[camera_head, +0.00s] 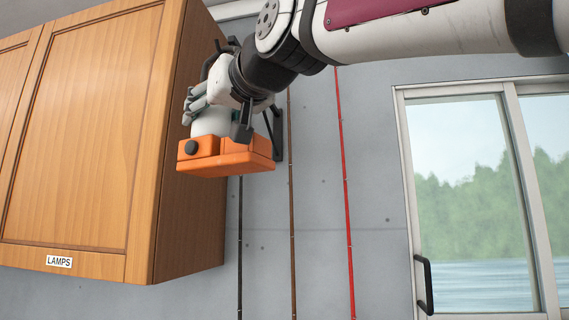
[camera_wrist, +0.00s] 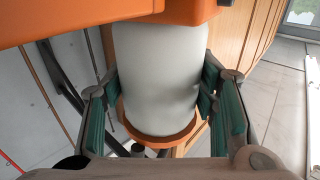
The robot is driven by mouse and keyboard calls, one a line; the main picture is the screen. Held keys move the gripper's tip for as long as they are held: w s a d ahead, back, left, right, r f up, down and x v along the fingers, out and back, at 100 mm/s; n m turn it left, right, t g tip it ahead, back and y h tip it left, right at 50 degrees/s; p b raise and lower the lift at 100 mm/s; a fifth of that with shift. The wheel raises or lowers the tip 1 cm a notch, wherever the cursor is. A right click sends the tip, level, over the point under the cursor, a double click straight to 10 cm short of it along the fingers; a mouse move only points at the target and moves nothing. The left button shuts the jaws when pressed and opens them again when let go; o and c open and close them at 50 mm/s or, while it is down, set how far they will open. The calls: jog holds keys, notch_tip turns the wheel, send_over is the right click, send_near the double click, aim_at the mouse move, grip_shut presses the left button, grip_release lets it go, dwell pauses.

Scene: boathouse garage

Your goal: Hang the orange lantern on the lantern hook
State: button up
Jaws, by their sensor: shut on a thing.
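The orange lantern (camera_head: 226,163) has an orange base and a white globe, and is held in the air beside the cabinet's right side. My gripper (camera_head: 226,115) is shut around the lantern. In the wrist view, the fingers of my gripper (camera_wrist: 158,105) sit on both sides of the lantern's white globe (camera_wrist: 158,75). A black wall bracket (camera_head: 278,135), probably the lantern hook, shows partly behind my gripper and lantern; its upper part is hidden. Dark bracket bars (camera_wrist: 66,82) also show left of the lantern in the wrist view. The lantern's top is mostly hidden in the head view.
A wooden cabinet (camera_head: 85,130) labelled LAMPS stands close on the left. Black, brown and red lines (camera_head: 347,200) run down the grey wall (camera_head: 380,150). A glazed sliding door (camera_head: 470,180) with a black handle is on the right. The wall below the lantern looks free.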

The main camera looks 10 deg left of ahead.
jog(key=shift+f, duration=0.1)
jog(key=o, duration=1.4)
jog(key=shift+c, duration=0.2)
jog(key=v, duration=1.2)
